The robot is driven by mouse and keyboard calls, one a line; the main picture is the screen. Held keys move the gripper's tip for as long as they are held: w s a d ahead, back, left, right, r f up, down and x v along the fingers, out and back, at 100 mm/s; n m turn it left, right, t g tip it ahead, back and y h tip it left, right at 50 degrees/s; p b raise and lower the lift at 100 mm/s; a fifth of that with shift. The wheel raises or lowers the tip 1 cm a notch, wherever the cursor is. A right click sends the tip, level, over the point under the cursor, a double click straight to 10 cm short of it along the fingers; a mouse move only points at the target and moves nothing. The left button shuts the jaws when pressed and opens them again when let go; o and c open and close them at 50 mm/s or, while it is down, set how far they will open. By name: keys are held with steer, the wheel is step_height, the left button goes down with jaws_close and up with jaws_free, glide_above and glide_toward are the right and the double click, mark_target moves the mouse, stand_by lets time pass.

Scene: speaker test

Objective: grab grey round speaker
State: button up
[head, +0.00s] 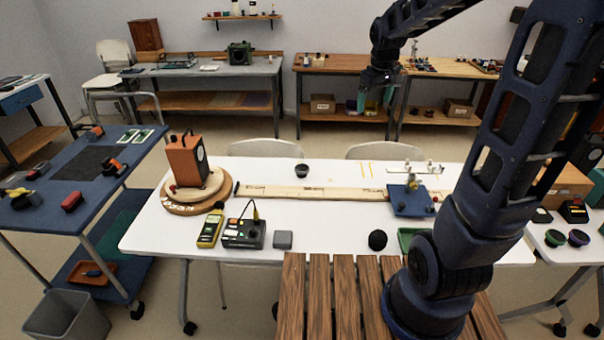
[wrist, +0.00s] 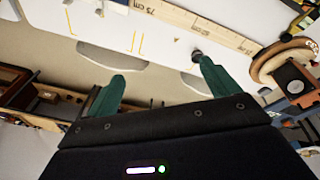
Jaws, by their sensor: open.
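A small dark grey round thing (head: 302,170), which looks like the speaker, sits near the back edge of the white table (head: 330,254). In the wrist view the same round thing (wrist: 197,54) shows at the tip of the right finger, which partly covers it. My gripper (head: 375,100) is raised in the air, up and right of it and well apart from it. Its two green fingers are spread, with nothing between them in the wrist view (wrist: 160,70).
A long wooden ruler board (head: 320,192) lies just in front of the round thing. An orange box (head: 187,160) stands on a round wooden base at left. A black ball (head: 377,240) and a grey square block (head: 283,240) lie near the front edge. A blue stand (head: 410,203) is at right.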

steer(key=w+a+f+n, duration=0.2)
steer(key=w+a+f, duration=0.4)
steer(key=w, duration=0.2)
steer(key=n+g, duration=0.3)
steer(key=n, duration=0.3)
glide_toward(301, 167)
steer(key=shift+s+f, duration=0.1)
steer(key=shift+s, duration=0.25)
step_height(301, 167, down, 10)
steer(key=shift+w+f, duration=0.2)
steer(key=shift+f, duration=0.05)
steer(key=c, duration=1.3)
